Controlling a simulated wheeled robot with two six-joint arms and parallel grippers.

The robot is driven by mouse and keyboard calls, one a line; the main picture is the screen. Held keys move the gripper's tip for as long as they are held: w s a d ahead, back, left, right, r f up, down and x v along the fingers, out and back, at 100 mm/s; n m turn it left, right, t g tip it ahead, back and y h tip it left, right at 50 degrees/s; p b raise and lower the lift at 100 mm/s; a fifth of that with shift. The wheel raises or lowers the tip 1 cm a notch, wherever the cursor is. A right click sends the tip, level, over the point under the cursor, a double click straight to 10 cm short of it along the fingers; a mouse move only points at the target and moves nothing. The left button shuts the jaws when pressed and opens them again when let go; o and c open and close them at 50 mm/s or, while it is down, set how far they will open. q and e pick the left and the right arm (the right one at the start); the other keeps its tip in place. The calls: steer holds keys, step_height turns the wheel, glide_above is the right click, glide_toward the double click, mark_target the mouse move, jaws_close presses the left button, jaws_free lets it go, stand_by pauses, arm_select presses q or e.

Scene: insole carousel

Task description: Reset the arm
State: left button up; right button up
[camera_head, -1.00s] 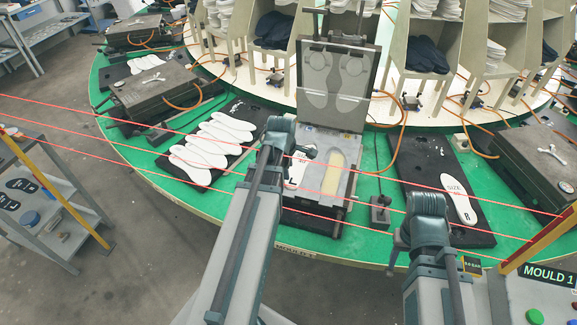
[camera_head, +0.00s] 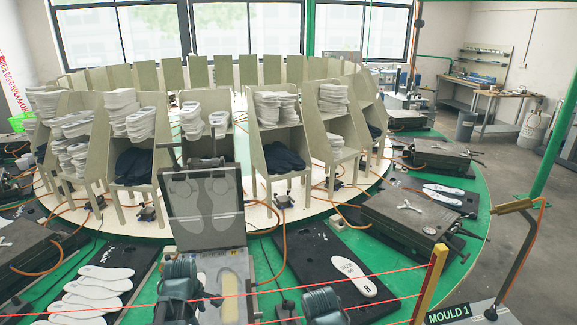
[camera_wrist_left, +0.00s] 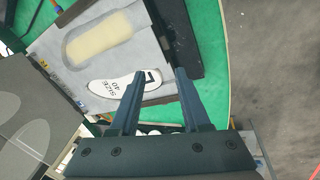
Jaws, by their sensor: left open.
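My left gripper (camera_wrist_left: 158,77) is open in the left wrist view, its two fingers apart with nothing between them. A white insole marked SIZE 40 (camera_wrist_left: 120,86) lies flat in the open mould, just beyond the left fingertip. A cream pad (camera_wrist_left: 97,38) fills the other cavity; it also shows in the head view (camera_head: 231,292). The mould's grey lid (camera_head: 203,207) stands raised.
White insoles (camera_head: 97,287) lie in a row left of the mould. One insole marked R (camera_head: 352,276) lies on a black plate at right. A closed mould (camera_head: 412,212) sits further right. Red lines cross the front, near a yellow post (camera_head: 430,285).

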arm_select(q)
steer(key=s+d+m+g, duration=0.1)
steer(key=s+d+m, duration=0.5)
steer(key=d+m, duration=0.4)
steer(key=s+d+m+g, duration=0.1)
steer(key=s+d+m, duration=0.4)
steer(key=d+m, duration=0.5)
steer(key=d, duration=0.3)
steer(key=shift+s+f+m+g+y, duration=0.2)
steer(key=shift+s+m+g+y, duration=0.1)
steer(key=shift+s+m+g, duration=0.1)
